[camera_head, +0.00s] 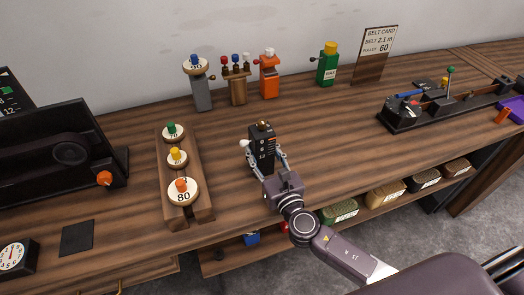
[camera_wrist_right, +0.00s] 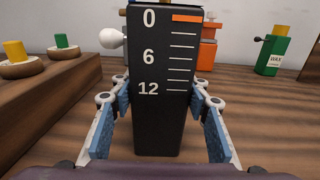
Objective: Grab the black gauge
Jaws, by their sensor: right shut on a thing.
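The black gauge (camera_head: 262,149) stands upright on the wooden bench in the head view, a tall dark block with white numbers and a pale knob on its left side. In the right wrist view the gauge (camera_wrist_right: 162,100) fills the middle, marked 0, 6 and 12 with an orange bar by the 0. My right gripper (camera_head: 266,163) is shut on the gauge, with one blue-padded finger on each side of it; these fingers also show in the wrist view (camera_wrist_right: 163,100). My left gripper is not in view.
A wooden rack (camera_head: 201,202) with several pulleys stands left of the gauge. A grey post (camera_head: 201,95), an orange device (camera_head: 269,78) and a green WAX bottle (camera_head: 327,68) stand behind. A black-based machine (camera_head: 402,122) is at right. Bench around the gauge is clear.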

